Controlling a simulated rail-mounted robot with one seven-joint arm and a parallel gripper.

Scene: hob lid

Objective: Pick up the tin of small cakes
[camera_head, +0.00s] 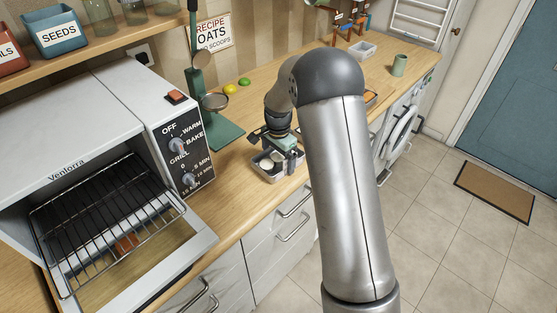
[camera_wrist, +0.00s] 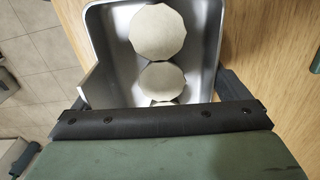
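The tin (camera_head: 273,178) is a small grey metal tray near the counter's front edge, right of the oven. It holds pale round cakes (camera_head: 264,163). My gripper (camera_head: 284,145) is directly over the tin, pointing down. In the wrist view, the fingers of my gripper (camera_wrist: 157,92) are wide apart, one at each side of the tin's near end. Whether they touch its walls is unclear. The near end is hidden by the gripper body.
A toaster oven (camera_head: 100,125) stands left with its door down and rack out. A green stand (camera_head: 215,130) with a round pan is behind the tin. A lemon (camera_head: 229,89) and lime (camera_head: 244,82) lie behind. A cup (camera_head: 399,65) and white tray (camera_head: 363,50) are farther along the counter.

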